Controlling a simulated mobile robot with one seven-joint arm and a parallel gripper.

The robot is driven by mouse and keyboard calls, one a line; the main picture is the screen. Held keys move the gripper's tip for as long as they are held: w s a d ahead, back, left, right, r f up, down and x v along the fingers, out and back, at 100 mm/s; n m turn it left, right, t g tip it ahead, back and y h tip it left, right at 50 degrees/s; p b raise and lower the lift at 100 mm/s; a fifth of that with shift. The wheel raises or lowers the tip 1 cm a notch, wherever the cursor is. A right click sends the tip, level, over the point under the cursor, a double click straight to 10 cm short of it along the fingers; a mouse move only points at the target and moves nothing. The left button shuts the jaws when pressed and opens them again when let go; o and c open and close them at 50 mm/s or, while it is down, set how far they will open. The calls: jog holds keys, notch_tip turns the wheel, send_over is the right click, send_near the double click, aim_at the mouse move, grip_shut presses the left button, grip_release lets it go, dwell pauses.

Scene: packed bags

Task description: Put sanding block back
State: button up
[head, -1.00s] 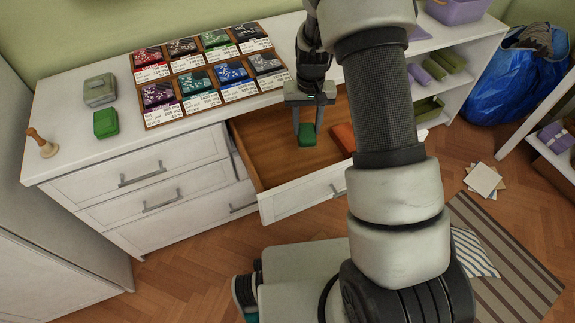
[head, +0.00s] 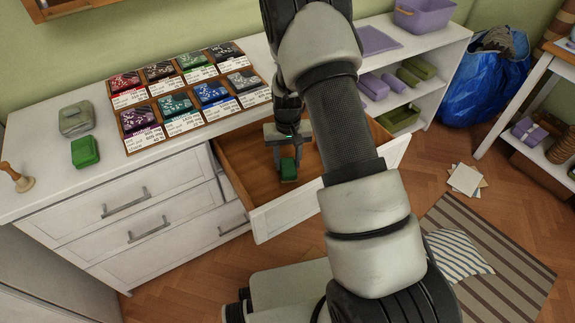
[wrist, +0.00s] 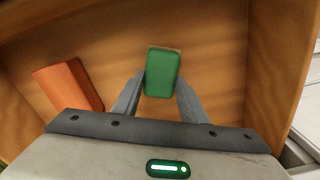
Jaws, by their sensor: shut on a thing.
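A green block (head: 288,168) with a tan edge, seemingly the sanding block, is between the fingers of my gripper (head: 287,160). My gripper is shut on it, inside the open top drawer (head: 244,175). In the wrist view, the green block (wrist: 162,74) sits upright between both fingertips, above or on the wooden drawer floor; I cannot tell which. An orange block (wrist: 68,85) lies in the drawer, left of the gripper in the wrist view. My arm hides it in the head view.
On the white dresser top are another green block (head: 85,151), a grey-green box (head: 76,118), a wooden stamp (head: 17,177) and several small labelled trays of coloured packs (head: 165,123). Shelves (head: 393,88) stand right. The drawer has bare floor around the gripper.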

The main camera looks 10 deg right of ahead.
jog(key=shift+f, duration=0.7)
jog(key=shift+f, duration=0.15)
jog(key=o, duration=1)
